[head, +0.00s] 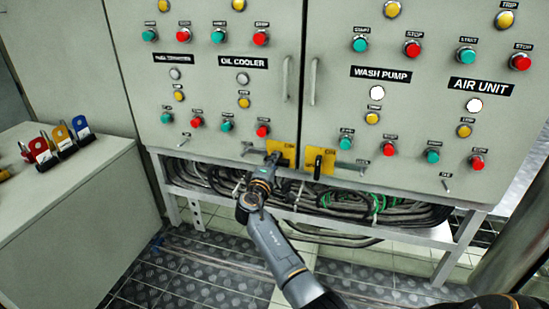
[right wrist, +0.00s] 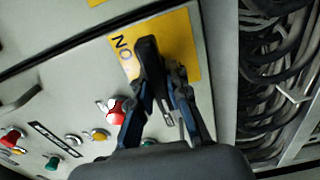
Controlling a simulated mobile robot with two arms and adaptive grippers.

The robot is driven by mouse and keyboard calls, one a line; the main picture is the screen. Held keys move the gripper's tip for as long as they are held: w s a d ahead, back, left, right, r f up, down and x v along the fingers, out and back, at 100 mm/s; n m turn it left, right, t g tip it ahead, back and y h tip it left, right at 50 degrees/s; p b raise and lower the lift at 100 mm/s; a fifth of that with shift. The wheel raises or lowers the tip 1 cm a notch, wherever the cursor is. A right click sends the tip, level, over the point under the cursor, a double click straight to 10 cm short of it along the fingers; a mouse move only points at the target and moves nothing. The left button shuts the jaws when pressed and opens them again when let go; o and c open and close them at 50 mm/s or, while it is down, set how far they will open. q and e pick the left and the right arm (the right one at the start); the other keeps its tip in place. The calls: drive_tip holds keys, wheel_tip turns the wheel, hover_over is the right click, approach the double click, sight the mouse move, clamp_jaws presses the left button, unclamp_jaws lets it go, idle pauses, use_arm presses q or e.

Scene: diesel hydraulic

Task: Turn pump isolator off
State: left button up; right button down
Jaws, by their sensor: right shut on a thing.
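Two yellow isolator plates sit at the bottom edge of the cabinet, one on each side of the door gap: the left plate (head: 288,149) and the right plate (head: 327,155). The right plate has a black handle (head: 318,163). My right gripper (head: 269,163) is at the left plate, shut on its black isolator handle (right wrist: 149,57). In the right wrist view the fingers (right wrist: 164,92) are on both sides of this handle, in front of its yellow plate (right wrist: 184,38) with lettering like "ON". The handle's base is partly hidden by the fingers. My left gripper is not in view.
The grey cabinet (head: 205,95) carries several buttons and lamps around the plates. Black cables (head: 400,213) lie under it. A grey bench (head: 75,215) with red, yellow and blue padlock-like items stands at left. The plated floor in front is clear.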

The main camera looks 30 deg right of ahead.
drive_tip(key=shift+n, duration=0.3)
drive_tip(key=c, duration=1.3)
unclamp_jaws()
drive_tip(key=shift+w, duration=0.1)
drive_tip(key=shift+a, duration=0.1)
drive_tip(key=shift+s+a+f, duration=0.1)
drive_tip(key=shift+s+a, duration=0.15)
drive_tip(key=shift+s, duration=0.05)
drive_tip(key=v, duration=1.1)
drive_tip(key=shift+s, duration=0.1)
drive_tip(key=shift+a, duration=0.15)
